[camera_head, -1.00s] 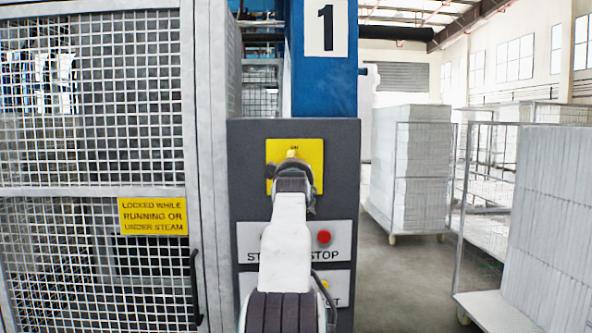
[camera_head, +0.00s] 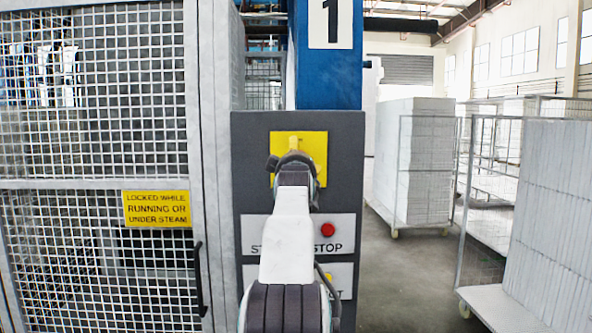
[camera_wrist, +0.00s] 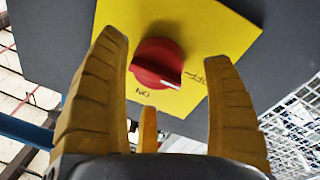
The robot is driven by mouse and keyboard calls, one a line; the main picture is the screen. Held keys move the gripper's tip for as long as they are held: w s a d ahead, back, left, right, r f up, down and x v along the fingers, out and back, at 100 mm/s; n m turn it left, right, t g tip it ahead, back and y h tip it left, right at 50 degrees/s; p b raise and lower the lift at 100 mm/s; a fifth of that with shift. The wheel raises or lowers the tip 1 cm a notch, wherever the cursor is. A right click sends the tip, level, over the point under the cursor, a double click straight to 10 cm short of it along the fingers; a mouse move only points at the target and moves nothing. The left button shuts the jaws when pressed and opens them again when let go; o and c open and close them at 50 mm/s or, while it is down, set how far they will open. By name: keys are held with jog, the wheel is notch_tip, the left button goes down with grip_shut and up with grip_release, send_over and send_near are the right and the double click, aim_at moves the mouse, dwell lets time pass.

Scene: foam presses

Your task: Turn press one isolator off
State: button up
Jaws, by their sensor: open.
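The press one isolator is a red rotary knob (camera_wrist: 158,64) on a yellow plate (camera_wrist: 190,25) in the wrist view. The plate carries ON below the knob and OFF to its right. A white mark on the knob faces lower right, between the two words; I cannot tell the exact setting. My gripper (camera_wrist: 167,50) is open, one yellow finger on each side of the knob, with no clear contact. In the head view, the yellow plate (camera_head: 318,148) is on the dark panel under the number 1, and my gripper (camera_head: 293,163) hides the knob.
Below the plate are a red stop button (camera_head: 327,230) and a partly hidden start label. A mesh guard door (camera_head: 95,100) with a black handle (camera_head: 200,279) stands left. Wheeled cages of white blocks (camera_head: 556,200) stand right, with open floor (camera_head: 405,275) between.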

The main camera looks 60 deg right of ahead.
jog(key=v, duration=1.1)
jog(key=shift+w, duration=0.1)
dwell(0.6)
notch_tip(320, 180, down, 16)
jog(key=s+a+m+g+y, duration=0.1)
jog(key=a+m+g+y, duration=0.15)
jog(key=m+y, duration=0.3)
jog(key=s+a+f+m+g+y, duration=0.1)
jog(key=s+a+f+g+y, duration=0.3)
jog(key=a+f, duration=0.7)
jog(key=s+a+f+n+y, duration=0.1)
jog(key=a+f+y, duration=0.3)
jog(key=a, duration=0.5)
jog(key=s+a+f+n+y, duration=0.1)
jog(key=s+a+f+n, duration=0.1)
jog(key=a+f, duration=0.55)
jog(key=a+r+n+t+y, duration=0.2)
jog(key=a+n, duration=0.6)
jog(key=a, duration=0.8)
jog(key=shift+a, duration=0.25)
